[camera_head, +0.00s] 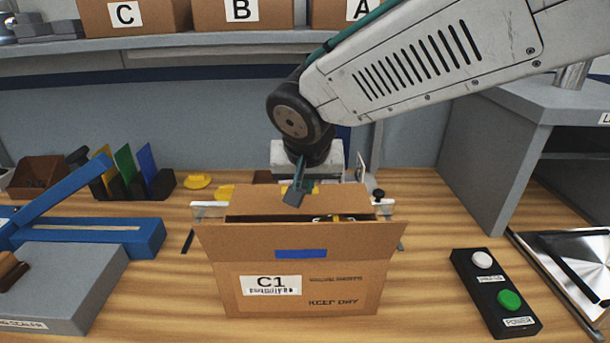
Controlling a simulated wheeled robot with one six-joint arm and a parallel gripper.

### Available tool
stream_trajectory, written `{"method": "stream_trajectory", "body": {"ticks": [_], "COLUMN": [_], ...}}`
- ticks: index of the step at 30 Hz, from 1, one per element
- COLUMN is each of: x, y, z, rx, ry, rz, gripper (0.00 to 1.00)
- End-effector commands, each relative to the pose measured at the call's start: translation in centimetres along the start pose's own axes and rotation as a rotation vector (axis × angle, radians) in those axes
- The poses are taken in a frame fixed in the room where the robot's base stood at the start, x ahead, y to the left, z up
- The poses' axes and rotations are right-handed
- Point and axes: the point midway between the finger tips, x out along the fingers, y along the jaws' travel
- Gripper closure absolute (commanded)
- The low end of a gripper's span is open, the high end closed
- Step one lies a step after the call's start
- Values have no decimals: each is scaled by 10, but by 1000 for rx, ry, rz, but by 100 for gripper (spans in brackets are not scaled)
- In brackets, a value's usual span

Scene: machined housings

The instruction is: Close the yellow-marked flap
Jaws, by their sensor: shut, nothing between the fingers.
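An open cardboard box (345,280) labelled C1 stands on the bench in the middle. Its near flap (220,240) bears a blue mark (301,254) and is splayed out toward me. The far flap (340,203) carries the yellow mark (313,188), which is partly hidden behind my gripper. This flap stands up at the back of the opening; I cannot tell its exact angle. My gripper (293,198) is shut and empty, in front of the far flap, at or very near its surface. A dark gap shows the box's inside, with something yellow and metallic in it.
A black button panel (495,293) with white and green buttons lies at right, beside a metal tray (575,262). A blue-armed sealer (85,238) stands at left. Coloured plates (124,170) and yellow parts (198,181) sit behind.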

Motion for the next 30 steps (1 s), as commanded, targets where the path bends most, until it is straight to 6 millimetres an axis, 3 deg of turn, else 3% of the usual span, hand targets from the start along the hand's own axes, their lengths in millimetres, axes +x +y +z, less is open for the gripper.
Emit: {"method": "stream_trajectory", "body": {"ticks": [20, 30], "x": [1, -10], "y": [0, 0], "z": [3, 12], "rx": [0, -2], "ry": [0, 0], "rz": [0, 0], "gripper": [100, 100]}}
